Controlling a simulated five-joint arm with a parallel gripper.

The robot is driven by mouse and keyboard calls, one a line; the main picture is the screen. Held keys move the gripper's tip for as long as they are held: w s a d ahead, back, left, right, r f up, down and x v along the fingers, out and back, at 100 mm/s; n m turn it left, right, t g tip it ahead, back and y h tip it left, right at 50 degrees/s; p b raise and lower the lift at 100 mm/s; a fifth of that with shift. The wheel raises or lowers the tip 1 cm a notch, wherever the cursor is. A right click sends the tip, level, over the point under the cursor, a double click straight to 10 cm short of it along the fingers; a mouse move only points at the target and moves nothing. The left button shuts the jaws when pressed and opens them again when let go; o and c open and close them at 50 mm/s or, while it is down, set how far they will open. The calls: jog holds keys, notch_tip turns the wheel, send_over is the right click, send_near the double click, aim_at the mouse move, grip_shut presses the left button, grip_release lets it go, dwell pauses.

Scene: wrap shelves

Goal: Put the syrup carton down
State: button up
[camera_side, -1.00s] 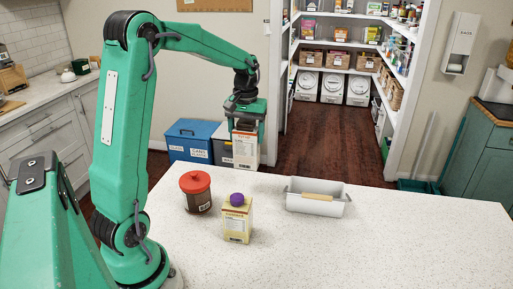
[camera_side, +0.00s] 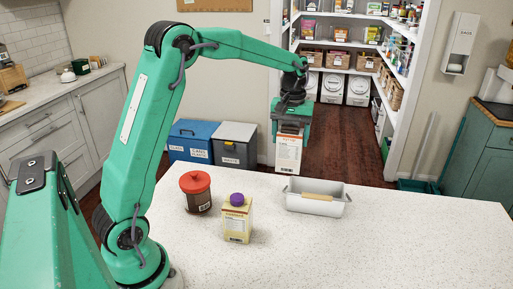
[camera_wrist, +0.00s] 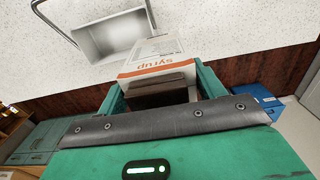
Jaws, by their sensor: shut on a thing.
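The syrup carton (camera_side: 288,153) is white with an orange band and hangs upright from my gripper (camera_side: 292,122). In the side view it appears just beyond the far edge of the counter, behind the grey-white tray. My gripper is shut on the carton's top. In the wrist view the carton (camera_wrist: 160,55) shows its "syrup" lettering between the green fingers of my gripper (camera_wrist: 160,88). The pale counter (camera_side: 370,240) lies below and nearer the side camera. The carton's lower end looks clear of any surface.
A grey-white tray (camera_side: 300,205) with a wooden handle stands at the counter's far edge; it also shows in the wrist view (camera_wrist: 88,38). A red-lidded jar (camera_side: 197,200) and a yellow carton with a purple cap (camera_side: 237,225) stand to the left. The counter's right side is clear.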

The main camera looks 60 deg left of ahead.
jog(key=w+d, duration=0.5)
jog(key=d, duration=0.4)
notch_tip(320, 180, down, 10)
jog(key=shift+a, duration=0.3)
dwell(0.5)
jog(key=shift+s+f, duration=0.1)
jog(key=o, duration=1.4)
notch_tip(320, 180, up, 12)
jog(key=shift+r, duration=0.2)
